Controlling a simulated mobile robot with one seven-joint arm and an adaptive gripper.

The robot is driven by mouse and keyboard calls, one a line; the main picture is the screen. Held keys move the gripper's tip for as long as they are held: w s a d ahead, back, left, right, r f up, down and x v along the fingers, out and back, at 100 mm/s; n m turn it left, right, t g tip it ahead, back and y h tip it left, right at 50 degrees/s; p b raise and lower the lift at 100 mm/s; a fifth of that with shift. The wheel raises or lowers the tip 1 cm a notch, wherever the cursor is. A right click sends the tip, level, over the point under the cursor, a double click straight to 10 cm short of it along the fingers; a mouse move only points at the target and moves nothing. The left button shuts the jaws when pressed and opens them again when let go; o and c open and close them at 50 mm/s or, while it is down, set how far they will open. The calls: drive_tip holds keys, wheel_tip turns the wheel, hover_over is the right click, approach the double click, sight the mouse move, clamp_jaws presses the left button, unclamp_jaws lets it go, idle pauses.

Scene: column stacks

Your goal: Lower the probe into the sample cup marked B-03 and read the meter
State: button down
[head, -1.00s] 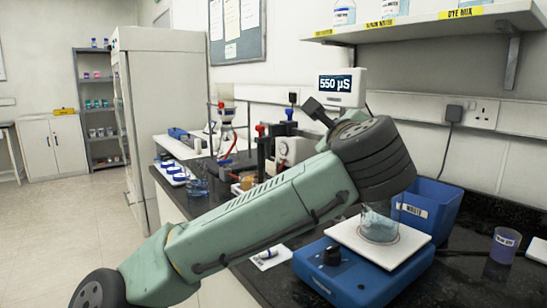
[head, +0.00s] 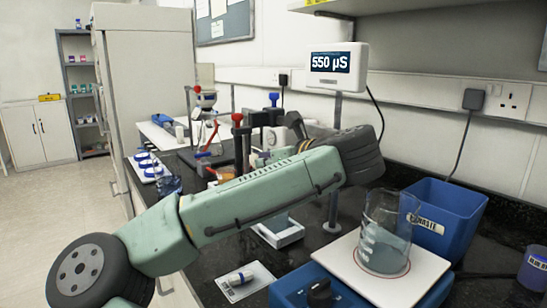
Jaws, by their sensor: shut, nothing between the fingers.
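The meter (head: 337,66) stands on a grey post at the back of the bench, and its display reads 550 µS. A dark cable runs from it down behind my arm. Several small white cups with blue tops (head: 146,164) stand on a white tray at the left of the bench. Their marks are too small to read, so I cannot tell which is B-03. I cannot make out the probe. My green arm crosses the middle of the head view, and its dark wrist joint is left of and above the beaker. My gripper's fingers cannot be made out behind it.
A glass beaker (head: 386,232) with greyish liquid stands on the white plate of a blue stirrer (head: 318,293). A blue waste bin (head: 448,215) stands behind it. A small vial lies on a white card (head: 244,283). Stands with red and blue knobs crowd the bench behind my arm.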

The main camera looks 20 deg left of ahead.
sight(242, 155)
drive_tip(key=w+a+r+p, duration=0.2)
drive_tip(key=w+a, duration=0.1)
drive_tip(key=shift+a+r, duration=0.2)
drive_tip(key=shift+a, duration=0.1)
drive_tip(key=shift+r, duration=0.1)
idle(0.3)
